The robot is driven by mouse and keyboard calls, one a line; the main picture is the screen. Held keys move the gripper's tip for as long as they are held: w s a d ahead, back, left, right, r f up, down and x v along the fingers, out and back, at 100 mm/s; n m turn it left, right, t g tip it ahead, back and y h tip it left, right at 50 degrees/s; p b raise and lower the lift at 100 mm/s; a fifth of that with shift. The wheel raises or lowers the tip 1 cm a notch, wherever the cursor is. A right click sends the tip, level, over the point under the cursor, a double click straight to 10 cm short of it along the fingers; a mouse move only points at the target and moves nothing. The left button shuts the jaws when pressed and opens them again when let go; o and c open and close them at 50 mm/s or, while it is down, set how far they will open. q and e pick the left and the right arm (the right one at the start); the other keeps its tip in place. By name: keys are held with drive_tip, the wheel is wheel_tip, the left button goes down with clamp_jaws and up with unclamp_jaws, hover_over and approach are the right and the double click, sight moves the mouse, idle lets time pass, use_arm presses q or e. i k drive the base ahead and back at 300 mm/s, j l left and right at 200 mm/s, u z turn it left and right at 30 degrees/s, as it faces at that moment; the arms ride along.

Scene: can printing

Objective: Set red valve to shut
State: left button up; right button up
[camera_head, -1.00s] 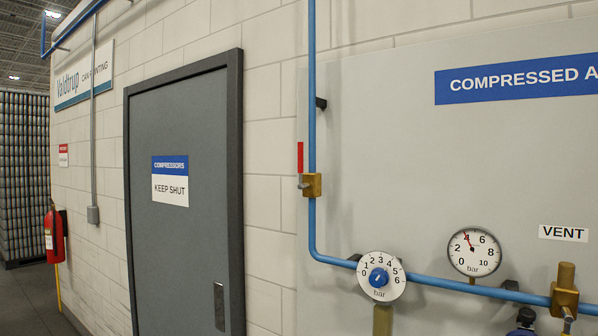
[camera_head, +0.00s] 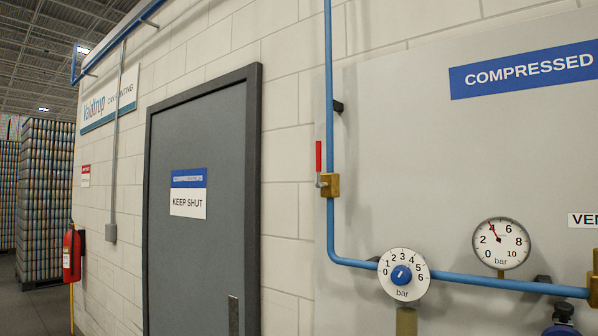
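The red valve is a brass body (camera_head: 331,185) on the vertical blue pipe, with a red lever handle (camera_head: 318,156) at its left side. The lever points straight up, in line with the pipe. Neither of my grippers is in view, and nothing touches the valve.
A regulator dial (camera_head: 402,275) with a blue knob and a pressure gauge (camera_head: 501,244) sit along the lower blue pipe (camera_head: 480,280). Left of the valve is a closed grey door (camera_head: 205,255). A fire extinguisher (camera_head: 72,254) hangs farther left. Stacked cans (camera_head: 45,200) stand beyond.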

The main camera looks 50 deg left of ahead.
sight(319, 184)
drive_tip(key=i+j+u, duration=0.1)
drive_tip(key=u, duration=0.3)
drive_tip(key=i+u, duration=0.1)
drive_tip(key=u, duration=0.25)
drive_tip(key=i+u, duration=0.1)
drive_tip(key=u, duration=0.3)
drive_tip(key=i+u, duration=0.1)
drive_tip(key=u, duration=0.25)
drive_tip(key=i, duration=0.1)
